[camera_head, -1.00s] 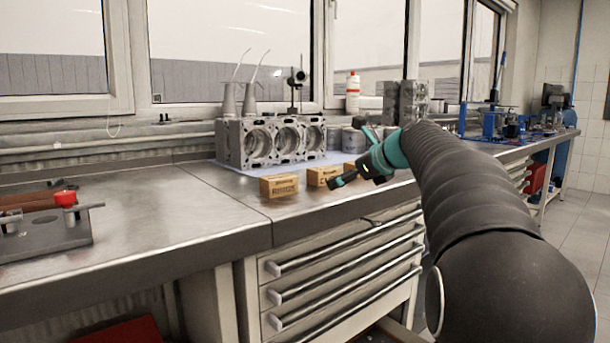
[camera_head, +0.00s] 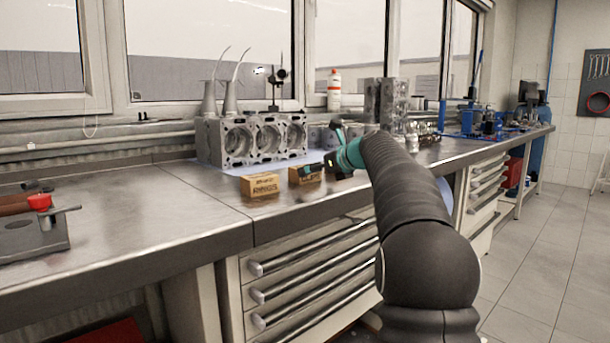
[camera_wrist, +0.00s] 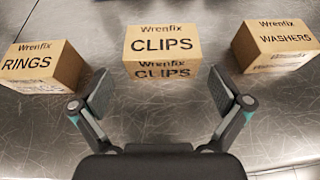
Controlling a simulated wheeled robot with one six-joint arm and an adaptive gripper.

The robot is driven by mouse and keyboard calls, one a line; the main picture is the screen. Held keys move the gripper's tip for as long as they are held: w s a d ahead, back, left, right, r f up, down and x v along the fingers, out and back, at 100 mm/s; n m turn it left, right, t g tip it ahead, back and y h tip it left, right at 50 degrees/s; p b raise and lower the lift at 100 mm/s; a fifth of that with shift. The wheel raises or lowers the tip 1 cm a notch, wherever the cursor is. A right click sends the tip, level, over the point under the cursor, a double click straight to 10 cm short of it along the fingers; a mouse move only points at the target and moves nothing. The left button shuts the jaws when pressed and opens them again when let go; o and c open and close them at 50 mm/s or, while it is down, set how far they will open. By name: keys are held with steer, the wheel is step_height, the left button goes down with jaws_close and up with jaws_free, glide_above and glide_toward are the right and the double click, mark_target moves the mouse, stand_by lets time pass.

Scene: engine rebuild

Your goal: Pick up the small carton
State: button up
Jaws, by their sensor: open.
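Three small cardboard cartons stand in a row on the steel bench top. In the wrist view they read RINGS (camera_wrist: 42,66) at left, CLIPS (camera_wrist: 162,46) in the middle and WASHERS (camera_wrist: 276,45) at right. My gripper (camera_wrist: 160,80) is open and empty, its two fingers spread on the near side of the CLIPS carton, roughly in line with it. In the head view the left carton (camera_head: 260,187) stands clear, and my gripper (camera_head: 328,163) partly covers the middle carton (camera_head: 303,176). The third carton is hidden behind my gripper there.
An engine block (camera_head: 250,139) sits on a pale mat behind the cartons. A white bottle (camera_head: 334,90) and more metal parts (camera_head: 385,102) stand farther back. A fixture with a red knob (camera_head: 39,202) is at left. The bench between it and the cartons is clear.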

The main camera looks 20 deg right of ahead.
steer(key=x, duration=0.5)
steer(key=shift+d, duration=0.15)
steer(key=c, duration=1.1)
steer(key=shift+r, duration=0.1)
